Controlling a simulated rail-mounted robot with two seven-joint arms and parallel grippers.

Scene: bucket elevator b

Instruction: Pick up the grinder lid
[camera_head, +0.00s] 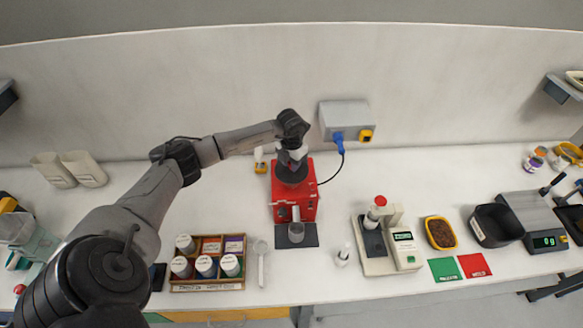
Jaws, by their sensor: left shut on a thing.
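The red grinder (294,201) stands on the bench near the middle of the view, with a dark mat and a small grey cup in front of its spout. The dark round grinder lid (292,174) shows at the top of the grinder, partly hidden by my gripper. My left gripper (292,161) points down from above and is shut on the lid. I cannot tell whether the lid touches the grinder or is slightly raised. My right gripper is not in view.
A wooden box of labelled jars (207,286) and a spoon (262,262) lie left of the grinder. A white device (386,240), a yellow-rimmed tray (440,233), a black bin (496,225) and a scale (540,230) stand right. A cable runs from the wall socket (346,118) toward the grinder.

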